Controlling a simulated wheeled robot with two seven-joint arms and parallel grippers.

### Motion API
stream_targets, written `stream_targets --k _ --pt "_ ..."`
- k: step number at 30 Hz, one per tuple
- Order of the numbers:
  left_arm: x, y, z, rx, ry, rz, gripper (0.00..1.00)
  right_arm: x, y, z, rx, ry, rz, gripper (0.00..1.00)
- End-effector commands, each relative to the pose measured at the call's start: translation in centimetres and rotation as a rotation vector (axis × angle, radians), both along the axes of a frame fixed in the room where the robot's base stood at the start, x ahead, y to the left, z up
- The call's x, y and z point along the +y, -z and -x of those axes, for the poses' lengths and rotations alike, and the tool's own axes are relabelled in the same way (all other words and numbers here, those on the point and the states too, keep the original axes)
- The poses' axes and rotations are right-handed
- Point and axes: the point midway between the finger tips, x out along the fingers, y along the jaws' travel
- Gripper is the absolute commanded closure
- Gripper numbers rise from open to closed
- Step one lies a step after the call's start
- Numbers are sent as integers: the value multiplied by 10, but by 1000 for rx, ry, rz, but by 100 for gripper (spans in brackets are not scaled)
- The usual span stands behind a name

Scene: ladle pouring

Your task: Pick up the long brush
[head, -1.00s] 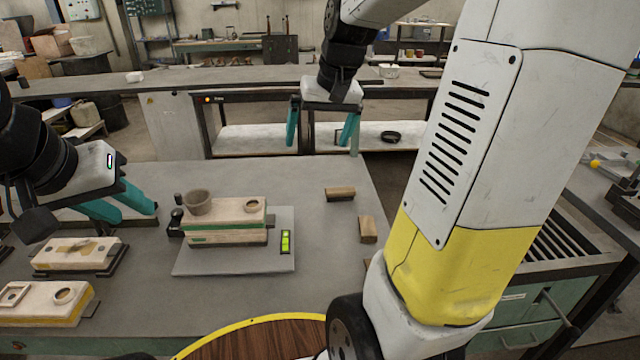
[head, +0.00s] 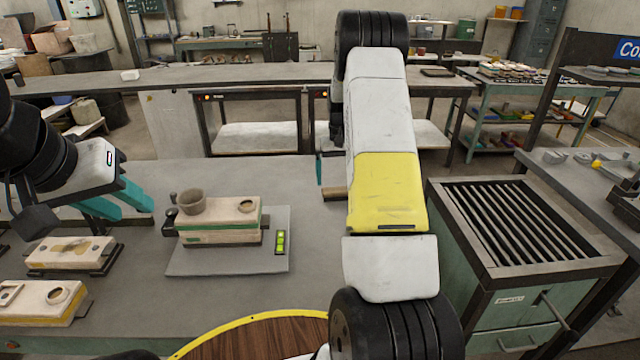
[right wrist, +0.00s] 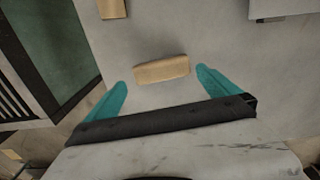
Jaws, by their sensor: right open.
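A tan wooden block-like piece (right wrist: 162,69), which looks like a brush back, lies on the grey table between the teal fingers of my open right gripper (right wrist: 163,88) in the right wrist view. The fingers are apart from it. In the head view only its left end (head: 333,194) shows beside my right arm. A second, similar wooden piece (right wrist: 111,8) lies at the top edge of the right wrist view. My right arm hides it in the head view. I cannot tell bristles on either. My left gripper (head: 78,210) looks open and empty over the table's left side.
A grey plate (head: 200,262) carries a wooden mould with a small cup (head: 191,202) and a green level (head: 281,242). More moulds (head: 70,252) stand at the left. A slatted cabinet (head: 525,222) stands right of the table. Bare table lies between plate and right gripper.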

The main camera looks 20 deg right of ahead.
Motion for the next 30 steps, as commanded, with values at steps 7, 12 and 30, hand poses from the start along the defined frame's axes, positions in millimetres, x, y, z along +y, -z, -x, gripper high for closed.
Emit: stream_targets --k 7,12,30 --pt "0 0 0 0 0 0 64 2 28 1 4 0 -2 0" --pt "0 0 0 0 0 0 64 3 51 1 1 0 -1 0" --pt "0 0 0 0 0 0 64 3 52 0 -1 0 -1 52"
